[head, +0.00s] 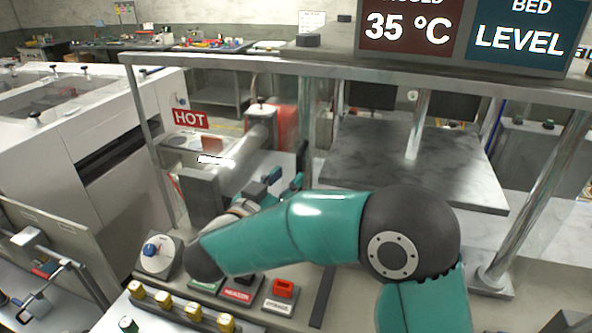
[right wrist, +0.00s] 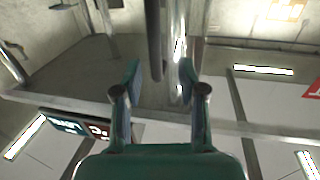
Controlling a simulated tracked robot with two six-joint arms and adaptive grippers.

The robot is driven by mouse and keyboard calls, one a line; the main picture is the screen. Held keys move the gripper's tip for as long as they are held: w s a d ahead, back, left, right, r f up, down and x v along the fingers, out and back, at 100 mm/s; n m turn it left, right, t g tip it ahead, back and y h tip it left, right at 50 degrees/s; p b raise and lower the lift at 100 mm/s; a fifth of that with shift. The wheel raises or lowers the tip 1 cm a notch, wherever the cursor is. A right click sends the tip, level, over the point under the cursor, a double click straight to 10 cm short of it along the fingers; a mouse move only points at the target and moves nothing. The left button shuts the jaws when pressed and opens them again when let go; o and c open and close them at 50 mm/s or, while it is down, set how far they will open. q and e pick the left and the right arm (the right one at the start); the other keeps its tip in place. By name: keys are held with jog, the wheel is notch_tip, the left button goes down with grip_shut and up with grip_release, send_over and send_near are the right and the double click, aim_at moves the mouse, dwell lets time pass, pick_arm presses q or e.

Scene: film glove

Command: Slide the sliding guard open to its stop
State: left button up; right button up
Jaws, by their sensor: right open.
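My right gripper (head: 284,182) is open, its teal fingers partly hidden by my right arm in the head view. In the right wrist view the two fingers (right wrist: 158,82) stand apart, with a dark upright bar (right wrist: 154,40) showing between them and a shiny post (right wrist: 178,40) beside it. The dark bar looks like the handle of the sliding guard; I cannot tell whether a finger touches it. The guard's panel is clear or hard to see, so its position along the frame is uncertain. My left gripper is not in view.
A metal frame (head: 345,67) surrounds the machine, with a red HOT sign (head: 190,118) at left and a grey bed (head: 410,160) at right. A control panel with a blue knob (head: 151,249), a red switch (head: 283,287) and yellow knobs (head: 194,310) lies below my arm.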

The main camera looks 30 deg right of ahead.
jog(key=v, duration=0.6)
jog(key=shift+a, duration=0.4)
jog(key=shift+s+f, duration=0.1)
jog(key=shift+s, duration=0.1)
